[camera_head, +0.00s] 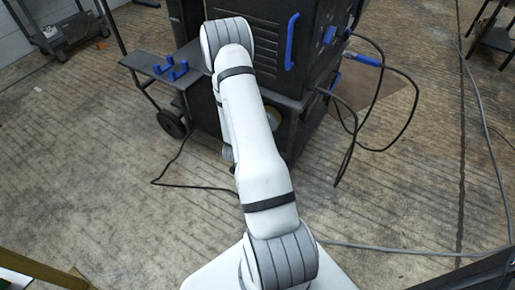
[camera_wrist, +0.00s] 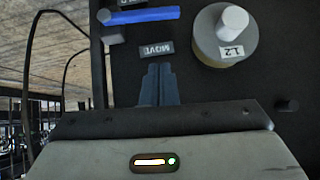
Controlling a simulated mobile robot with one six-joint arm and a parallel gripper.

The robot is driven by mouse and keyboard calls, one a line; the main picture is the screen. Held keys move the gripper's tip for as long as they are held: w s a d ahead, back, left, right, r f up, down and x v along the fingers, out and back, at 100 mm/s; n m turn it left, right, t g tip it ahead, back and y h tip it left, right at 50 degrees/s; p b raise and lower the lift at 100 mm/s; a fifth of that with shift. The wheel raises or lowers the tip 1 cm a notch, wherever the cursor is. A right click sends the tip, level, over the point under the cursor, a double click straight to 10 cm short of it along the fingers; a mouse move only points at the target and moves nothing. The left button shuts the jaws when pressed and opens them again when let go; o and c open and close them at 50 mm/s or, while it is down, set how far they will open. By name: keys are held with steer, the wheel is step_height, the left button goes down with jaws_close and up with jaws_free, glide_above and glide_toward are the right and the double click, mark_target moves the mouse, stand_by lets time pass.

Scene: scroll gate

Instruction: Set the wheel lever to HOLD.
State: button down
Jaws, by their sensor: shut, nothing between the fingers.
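In the wrist view a blue lever (camera_wrist: 145,16) lies nearly level across the top of a black panel, its pivot at the left end. A label reading MOVE (camera_wrist: 157,48) is just below it. Another label (camera_wrist: 130,3) above the lever is cut off by the frame edge, so I cannot read it. My gripper (camera_wrist: 158,70) is shut and empty, its fingertips close below the MOVE label in the picture and apart from the lever. In the head view my arm hides the gripper and the lever.
A round knob (camera_wrist: 225,35) marked 1.2 stands right of the lever. The black cart (camera_head: 265,50) has a blue handle (camera_head: 291,42), a side shelf (camera_head: 150,63) with blue hooks, and a wheel (camera_head: 172,124). Loose cables (camera_head: 357,130) hang at its right. Floor nearby is mostly open.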

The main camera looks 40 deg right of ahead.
steer(key=w+d+f+b, duration=0.2)
steer(key=d+f+b, duration=0.1)
steer(key=f, duration=0.5)
steer(key=shift+w+d+f+b, duration=0.2)
steer(key=shift+d+f+b, duration=0.2)
steer(key=shift+d, duration=0.15)
